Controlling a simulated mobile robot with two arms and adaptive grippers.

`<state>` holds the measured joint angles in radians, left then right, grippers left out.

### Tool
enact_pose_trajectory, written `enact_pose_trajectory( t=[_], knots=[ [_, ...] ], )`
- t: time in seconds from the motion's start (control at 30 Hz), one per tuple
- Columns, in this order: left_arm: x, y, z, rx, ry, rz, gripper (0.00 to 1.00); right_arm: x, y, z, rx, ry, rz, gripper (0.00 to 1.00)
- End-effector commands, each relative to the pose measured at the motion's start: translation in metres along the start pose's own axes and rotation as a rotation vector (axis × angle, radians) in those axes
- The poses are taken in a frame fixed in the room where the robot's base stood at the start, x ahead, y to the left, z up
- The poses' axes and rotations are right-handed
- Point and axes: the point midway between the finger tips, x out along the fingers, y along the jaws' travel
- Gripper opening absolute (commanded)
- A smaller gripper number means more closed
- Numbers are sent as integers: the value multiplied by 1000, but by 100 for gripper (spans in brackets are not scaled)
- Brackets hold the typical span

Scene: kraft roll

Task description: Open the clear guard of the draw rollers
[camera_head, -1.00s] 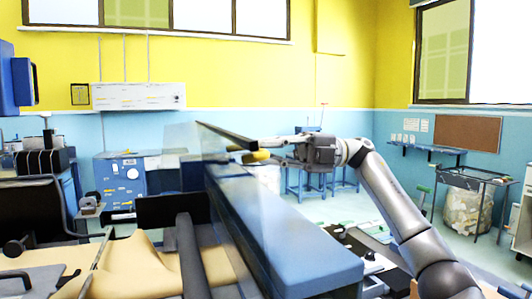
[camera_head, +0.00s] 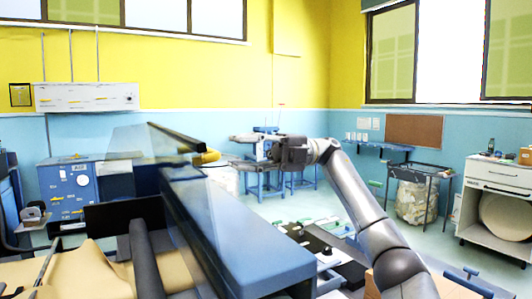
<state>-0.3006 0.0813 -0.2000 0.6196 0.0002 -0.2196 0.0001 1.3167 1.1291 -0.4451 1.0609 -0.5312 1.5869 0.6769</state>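The clear guard (camera_head: 143,142) is a see-through panel with a dark bar (camera_head: 176,137) along its top edge. It stands tilted above the long blue beam (camera_head: 225,225) at left of centre. A yellow handle (camera_head: 207,156) sits at the near end of the bar. My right gripper (camera_head: 235,150) is just right of the handle, apart from it, with its fingers pointing left. Its two fingers look spread and nothing shows between them. The draw rollers are not clearly visible behind the guard and beam. My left gripper is not in view.
Brown kraft paper (camera_head: 85,272) runs at the lower left beside dark machine parts. A blue cabinet (camera_head: 72,188) stands behind.

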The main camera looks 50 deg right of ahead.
Motion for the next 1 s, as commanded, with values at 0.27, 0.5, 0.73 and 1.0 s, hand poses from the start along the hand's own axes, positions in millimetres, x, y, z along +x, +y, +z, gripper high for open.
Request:
enact_pose_trajectory(
  t=[0.27, 0.5, 0.73, 1.0],
  knots=[
    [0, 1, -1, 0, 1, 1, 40, -48, 1, 0, -2, -1, 3, 35],
    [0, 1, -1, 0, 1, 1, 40, -64, 0, 0, 0, 1, 1, 35],
    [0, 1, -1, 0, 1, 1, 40, -67, 0, 0, 0, 1, 0, 35],
    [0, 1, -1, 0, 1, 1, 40, -67, 0, 0, 0, 1, 0, 35]
  ],
)
